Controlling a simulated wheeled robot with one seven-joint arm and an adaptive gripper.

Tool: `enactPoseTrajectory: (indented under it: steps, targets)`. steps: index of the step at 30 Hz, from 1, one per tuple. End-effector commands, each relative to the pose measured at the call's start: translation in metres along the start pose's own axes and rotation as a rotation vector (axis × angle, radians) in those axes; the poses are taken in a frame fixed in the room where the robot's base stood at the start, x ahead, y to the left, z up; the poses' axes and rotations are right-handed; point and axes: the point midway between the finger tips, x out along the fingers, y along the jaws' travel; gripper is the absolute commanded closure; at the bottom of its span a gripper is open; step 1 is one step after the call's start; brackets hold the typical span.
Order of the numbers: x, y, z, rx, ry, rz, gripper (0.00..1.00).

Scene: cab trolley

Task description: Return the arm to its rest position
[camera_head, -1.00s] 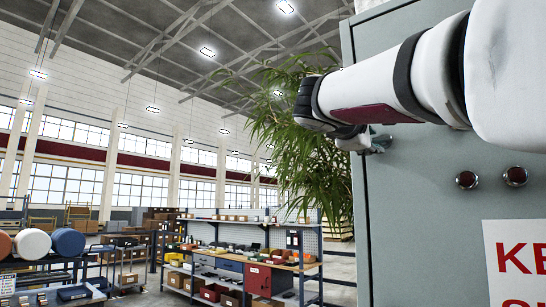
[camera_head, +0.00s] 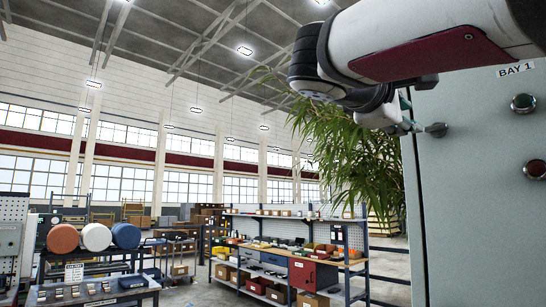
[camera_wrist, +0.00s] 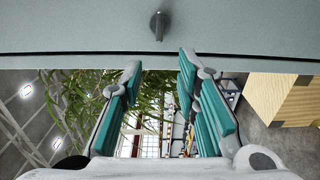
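My arm (camera_head: 400,50), white with dark joint rings and a dark red panel, reaches in from the upper right in the head view, in front of the grey cabinet (camera_head: 470,225). In the wrist view my gripper (camera_wrist: 160,75) has its two teal-padded fingers apart, with nothing between them. A dark knob (camera_wrist: 159,25) on the grey cabinet face lies beyond the fingertips, apart from them. In the head view the gripper is small and mostly hidden behind the wrist, near a metal handle (camera_head: 435,130) on the cabinet; I cannot tell the gap there.
The cabinet fills the right side, with two round buttons (camera_head: 524,103) and a BAY 1 label (camera_head: 515,69). A leafy plant (camera_head: 350,165) stands beside it. A wooden crate (camera_wrist: 283,98) shows in the wrist view.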

Motion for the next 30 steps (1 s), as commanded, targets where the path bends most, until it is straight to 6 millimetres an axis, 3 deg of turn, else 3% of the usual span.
enactPoseTrajectory:
  steps: [8, 11, 13, 17, 20, 24, 30]
  targets:
    - [0.0, -0.001, 0.0, 0.0, 0.001, -0.003, 0.71]
    - [0.0, -0.015, 0.002, 0.009, 0.01, -0.037, 0.71]
    - [-0.001, -0.04, 0.004, 0.027, 0.027, -0.098, 0.71]
    - [-0.009, -0.116, 0.016, 0.101, 0.058, -0.29, 0.71]
    - [-0.022, -0.183, 0.029, 0.189, 0.069, -0.466, 0.71]
    - [-0.052, -0.274, 0.047, 0.346, 0.055, -0.716, 0.71]
    - [-0.11, -0.387, 0.07, 0.619, -0.019, -1.058, 0.71]
